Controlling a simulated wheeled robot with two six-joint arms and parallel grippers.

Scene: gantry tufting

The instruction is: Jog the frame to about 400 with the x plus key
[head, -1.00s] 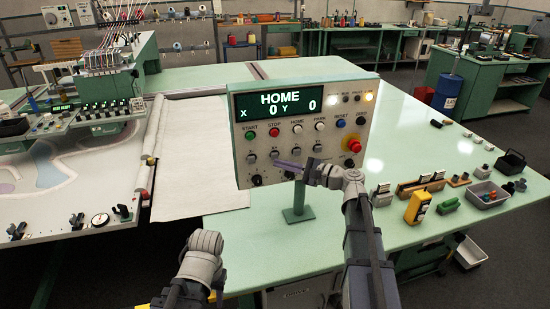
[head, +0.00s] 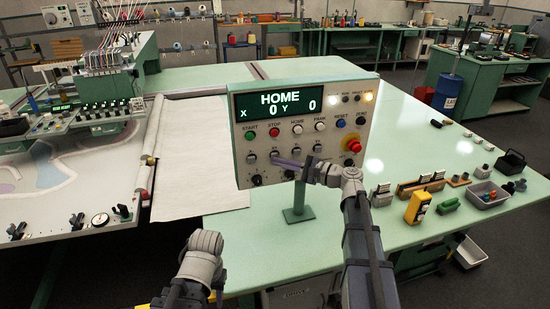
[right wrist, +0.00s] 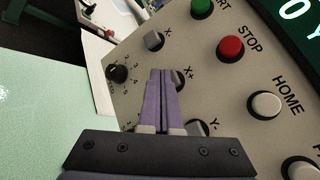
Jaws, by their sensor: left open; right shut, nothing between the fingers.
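The control panel (head: 305,125) stands upright on a green post. Its display (head: 283,103) reads HOME, X 0, Y 0. My right gripper (head: 276,161) is shut and empty, its purple fingers at the lower row of grey keys. In the right wrist view the fingertips (right wrist: 162,73) are at the X+ key (right wrist: 182,80) and partly cover it. I cannot tell whether they touch it. The neighbouring X key (right wrist: 153,40) is clear of the fingers. My left gripper (head: 203,242) is low in front of the panel; its fingers are hard to make out.
The tufting frame (head: 70,180) with pale cloth lies at the left, under the gantry head (head: 95,85). A red emergency knob (head: 351,145) is on the panel's right side. A yellow device (head: 418,207) and a grey bin (head: 487,194) sit on the green table at the right.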

